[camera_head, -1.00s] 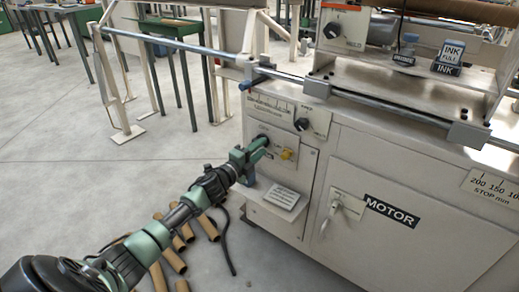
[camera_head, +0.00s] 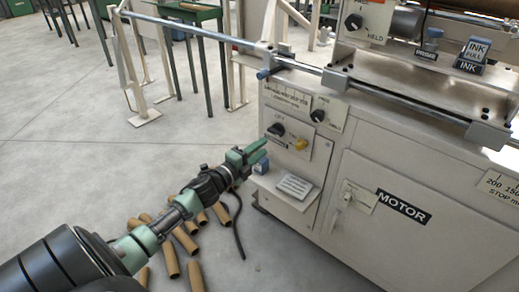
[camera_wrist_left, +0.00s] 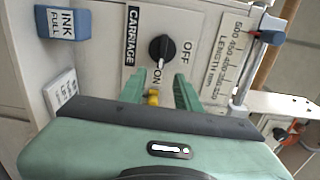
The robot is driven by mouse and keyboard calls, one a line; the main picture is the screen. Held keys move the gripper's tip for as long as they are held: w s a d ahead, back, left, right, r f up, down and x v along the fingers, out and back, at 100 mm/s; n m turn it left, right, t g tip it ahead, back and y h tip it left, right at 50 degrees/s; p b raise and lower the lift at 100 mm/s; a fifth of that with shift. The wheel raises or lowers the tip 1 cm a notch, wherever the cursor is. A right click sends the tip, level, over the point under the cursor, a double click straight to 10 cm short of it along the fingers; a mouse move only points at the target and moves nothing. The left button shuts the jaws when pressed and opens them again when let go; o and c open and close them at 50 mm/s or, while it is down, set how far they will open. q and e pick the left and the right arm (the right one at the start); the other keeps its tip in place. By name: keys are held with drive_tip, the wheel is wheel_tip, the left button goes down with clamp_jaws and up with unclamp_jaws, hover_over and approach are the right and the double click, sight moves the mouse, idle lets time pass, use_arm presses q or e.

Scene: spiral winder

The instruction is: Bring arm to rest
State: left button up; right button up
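My left gripper (camera_head: 256,148) reaches in from the lower left in the head view and stands in front of the machine's left panel. In the left wrist view its two green fingers (camera_wrist_left: 159,88) are apart, with nothing between them but the panel behind. The black carriage switch (camera_wrist_left: 161,48) lies beyond the fingertips, clear of them, and its white mark seems to point toward ON. The switch also shows in the head view (camera_head: 276,130), right of and above the gripper. My right gripper is in neither view.
A yellow knob (camera_head: 301,144) is beside the switch. A blue ink bottle (camera_wrist_left: 62,23) and a card (camera_head: 295,186) are on the small ledge near the gripper. Cardboard tubes (camera_head: 184,240) lie on the floor below the arm. Open floor (camera_head: 60,170) is at the left.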

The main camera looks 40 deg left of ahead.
use_arm(q)
drive_tip(key=shift+d, duration=0.1)
